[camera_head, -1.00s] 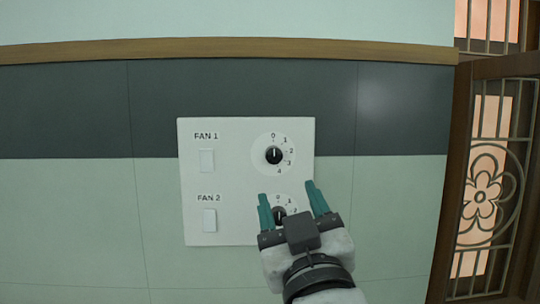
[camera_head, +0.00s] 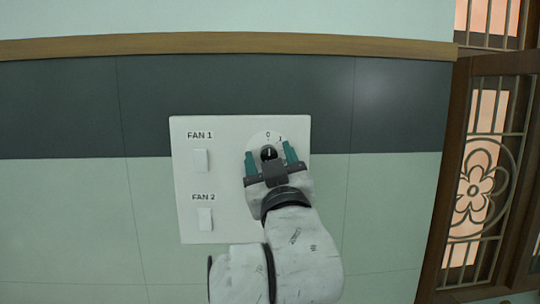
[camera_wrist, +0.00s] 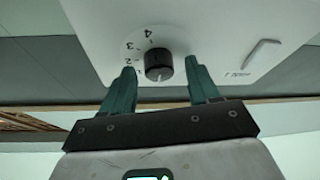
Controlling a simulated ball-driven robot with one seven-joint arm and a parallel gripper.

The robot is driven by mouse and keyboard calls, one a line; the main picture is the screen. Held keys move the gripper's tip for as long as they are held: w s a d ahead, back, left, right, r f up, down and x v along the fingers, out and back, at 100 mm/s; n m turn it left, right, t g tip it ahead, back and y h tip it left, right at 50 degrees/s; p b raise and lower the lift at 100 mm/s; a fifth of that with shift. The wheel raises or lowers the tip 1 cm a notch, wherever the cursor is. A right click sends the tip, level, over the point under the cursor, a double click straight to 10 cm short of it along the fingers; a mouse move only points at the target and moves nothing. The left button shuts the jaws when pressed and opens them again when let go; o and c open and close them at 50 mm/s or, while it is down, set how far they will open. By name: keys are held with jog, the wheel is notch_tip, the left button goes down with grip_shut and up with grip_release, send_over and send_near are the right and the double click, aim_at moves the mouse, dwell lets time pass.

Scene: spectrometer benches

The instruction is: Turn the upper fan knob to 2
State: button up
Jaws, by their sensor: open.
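The upper fan knob (camera_head: 268,153) is a round black knob on a white dial, to the right of the FAN 1 label. Its white mark points up toward 0. My gripper (camera_head: 269,156) is open, its two teal fingers on the left and right of this knob. In the wrist view, the knob (camera_wrist: 158,66) sits between the open fingers (camera_wrist: 160,72), with gaps visible on both sides. The numbers 2, 3 and 4 show there, and the view is upside down. My gripper hides the lower part of the dial in the head view.
The white panel (camera_head: 235,225) also carries a FAN 1 switch (camera_head: 200,160) and a FAN 2 switch (camera_head: 204,219). My arm hides the lower knob. A wooden rail (camera_head: 230,43) runs above the panel, and a barred wooden frame (camera_head: 455,180) stands at the right.

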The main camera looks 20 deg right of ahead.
jog(key=c, duration=1)
jog(key=shift+c, duration=0.2)
